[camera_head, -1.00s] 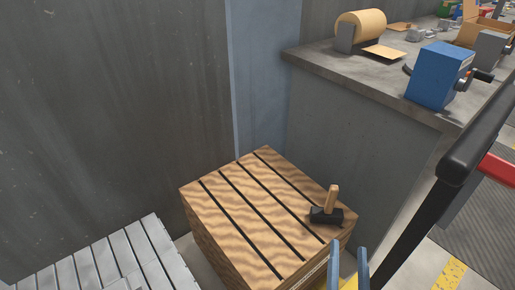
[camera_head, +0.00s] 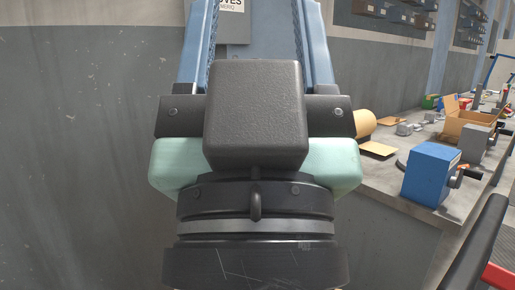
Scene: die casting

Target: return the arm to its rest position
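My gripper (camera_head: 258,25) fills the middle of the head view, close to the camera and pointing up. Its two blue fingers stand wide apart at the top, with their tips cut off by the frame's edge. No object shows between them; a blue wall pillar and part of a white sign (camera_head: 231,5) show behind the gap. The black wrist and pale green gripper body hide much of the scene behind.
A grey wall (camera_head: 80,150) stands at the left. At the right, a bench (camera_head: 385,180) holds a paper roll (camera_head: 365,123), a blue device (camera_head: 430,172) and an open cardboard box (camera_head: 468,125). A black and red bar (camera_head: 485,245) rises at the lower right.

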